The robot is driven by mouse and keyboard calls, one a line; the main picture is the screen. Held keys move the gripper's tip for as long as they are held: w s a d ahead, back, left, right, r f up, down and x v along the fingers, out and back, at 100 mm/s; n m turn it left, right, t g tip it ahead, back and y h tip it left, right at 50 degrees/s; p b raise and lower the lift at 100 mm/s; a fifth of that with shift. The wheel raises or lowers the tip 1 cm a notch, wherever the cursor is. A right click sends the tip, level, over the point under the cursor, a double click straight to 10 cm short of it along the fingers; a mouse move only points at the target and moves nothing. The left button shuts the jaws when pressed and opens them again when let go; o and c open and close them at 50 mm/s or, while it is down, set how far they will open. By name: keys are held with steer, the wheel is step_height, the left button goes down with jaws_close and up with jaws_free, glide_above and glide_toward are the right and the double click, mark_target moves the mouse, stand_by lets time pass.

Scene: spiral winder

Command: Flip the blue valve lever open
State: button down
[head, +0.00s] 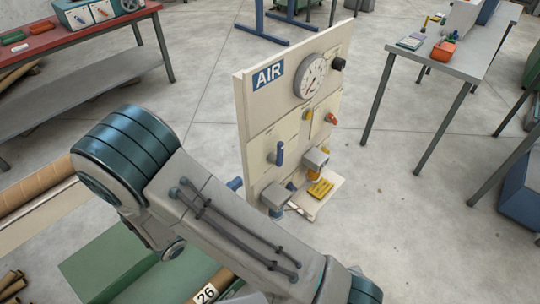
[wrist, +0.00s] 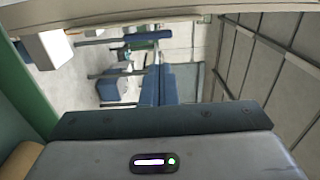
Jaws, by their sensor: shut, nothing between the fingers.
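The blue valve lever (head: 280,153) stands upright on the lower left of the cream AIR panel (head: 262,108) in the head view. My gripper shows in the wrist view as two blue fingers (wrist: 160,72) pressed together, with nothing between them. I cannot make out the lever in the wrist view.
A grey table (head: 455,55) stands right.

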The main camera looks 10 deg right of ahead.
mark_target(277, 150)
steer(key=shift+d, duration=0.1)
steer(key=p+x, duration=0.2)
steer(key=x, duration=1)
steer(key=shift+w+d+r+p, duration=0.1)
steer(key=shift+w+d+p, duration=0.1)
steer(key=shift+d+p, duration=0.15)
steer(key=shift+w+d, duration=0.35)
steer(key=shift+d, duration=0.1)
steer(key=shift+w, duration=0.1)
